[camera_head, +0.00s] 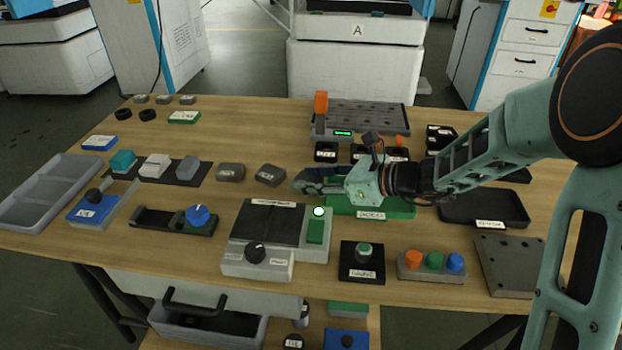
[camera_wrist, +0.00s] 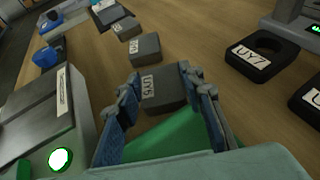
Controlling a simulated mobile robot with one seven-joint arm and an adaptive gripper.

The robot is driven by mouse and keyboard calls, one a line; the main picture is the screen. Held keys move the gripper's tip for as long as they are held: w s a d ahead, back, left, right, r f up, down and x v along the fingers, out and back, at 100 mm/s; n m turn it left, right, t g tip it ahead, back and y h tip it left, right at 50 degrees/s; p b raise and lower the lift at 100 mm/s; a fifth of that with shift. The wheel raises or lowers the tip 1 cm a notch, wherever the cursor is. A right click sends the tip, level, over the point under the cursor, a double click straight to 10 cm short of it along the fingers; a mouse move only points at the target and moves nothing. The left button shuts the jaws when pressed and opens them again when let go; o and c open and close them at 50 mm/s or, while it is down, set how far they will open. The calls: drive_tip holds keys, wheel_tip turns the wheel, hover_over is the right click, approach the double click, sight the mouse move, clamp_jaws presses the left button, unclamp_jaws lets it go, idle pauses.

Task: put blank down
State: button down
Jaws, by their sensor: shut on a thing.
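My gripper (camera_wrist: 160,92) is shut on a dark grey blank (camera_wrist: 163,86) with a small white label, its lettering hard to read. The blank sits between the blue-lined fingertips in the wrist view, beyond the green tray (camera_wrist: 175,142) in that picture. I cannot tell whether the blank touches anything below. Two other grey blanks (camera_head: 270,175) (camera_head: 230,172) lie on the wood to the left.
A grey device (camera_head: 277,262) with a knob and a lit button stands in front of my gripper. Black ring-shaped holders (camera_wrist: 262,55) stand to the right in the wrist view. A black tray (camera_head: 483,208) lies at the right. Some bare wood shows around the loose blanks.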

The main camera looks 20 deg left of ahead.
drive_tip(key=c, duration=1.3)
unclamp_jaws()
drive_tip(key=shift+d+r+p, duration=0.25)
drive_tip(key=shift+p, duration=0.05)
drive_tip(key=p+v, duration=0.2)
drive_tip(key=v, duration=0.9)
drive_tip(key=shift+d+p, duration=0.25)
drive_tip(key=shift+p, duration=0.1)
drive_tip(key=shift+a, duration=0.1)
